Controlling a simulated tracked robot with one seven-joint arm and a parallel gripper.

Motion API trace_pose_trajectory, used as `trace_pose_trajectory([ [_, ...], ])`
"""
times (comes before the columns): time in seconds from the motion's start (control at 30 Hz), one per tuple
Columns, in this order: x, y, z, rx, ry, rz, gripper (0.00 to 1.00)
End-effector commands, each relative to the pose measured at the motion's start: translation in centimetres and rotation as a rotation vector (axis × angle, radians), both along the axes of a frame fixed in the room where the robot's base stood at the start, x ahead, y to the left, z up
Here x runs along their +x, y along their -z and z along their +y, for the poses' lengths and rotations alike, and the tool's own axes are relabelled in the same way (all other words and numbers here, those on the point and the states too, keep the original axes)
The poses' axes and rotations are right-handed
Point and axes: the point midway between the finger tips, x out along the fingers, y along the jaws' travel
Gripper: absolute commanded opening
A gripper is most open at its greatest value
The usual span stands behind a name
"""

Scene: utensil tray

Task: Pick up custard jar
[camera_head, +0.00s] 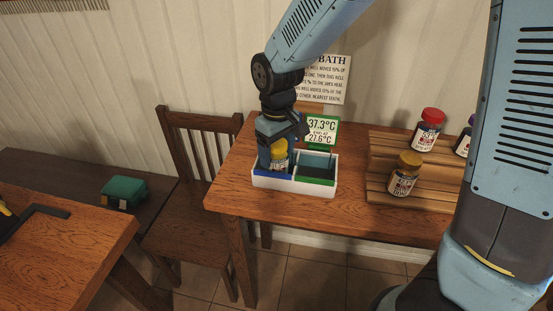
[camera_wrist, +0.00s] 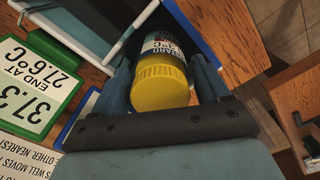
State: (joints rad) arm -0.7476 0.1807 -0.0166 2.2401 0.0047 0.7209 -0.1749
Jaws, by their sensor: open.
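The custard jar (camera_head: 279,162) has a yellow lid and a pale label. It stands in the blue-fronted left compartment of a white two-part tray (camera_head: 318,191). In the wrist view the jar (camera_wrist: 163,85) lies between the two fingers, lid toward the palm, its label partly readable. My gripper (camera_head: 277,148) reaches down over the jar from above. Its fingers (camera_wrist: 163,72) are open on either side of the jar; I cannot tell whether they touch it. The jar's lower part is hidden by the tray wall. The green-fronted right compartment looks empty of jars.
A green-framed temperature sign (camera_head: 322,130) stands close behind the tray. On the right, a wooden stepped rack (camera_head: 385,150) holds a red-lidded jar (camera_head: 428,130), a dark-yellow-lidded jar (camera_head: 404,174) and a partly hidden jar (camera_head: 464,142). A chair (camera_head: 195,215) stands left of the table.

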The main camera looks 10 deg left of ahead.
Motion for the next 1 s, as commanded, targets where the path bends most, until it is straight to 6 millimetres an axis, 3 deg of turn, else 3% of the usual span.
trace_pose_trajectory([
  [0.13, -0.04, 1.30, -0.05, -0.001, 0.000, 0.001, 0.75],
  [0.4, -0.02, 1.48, -0.01, 0.001, 0.000, -0.001, 0.75],
  [1.0, -0.04, 1.46, 0.02, 0.000, -0.001, 0.000, 0.19],
])
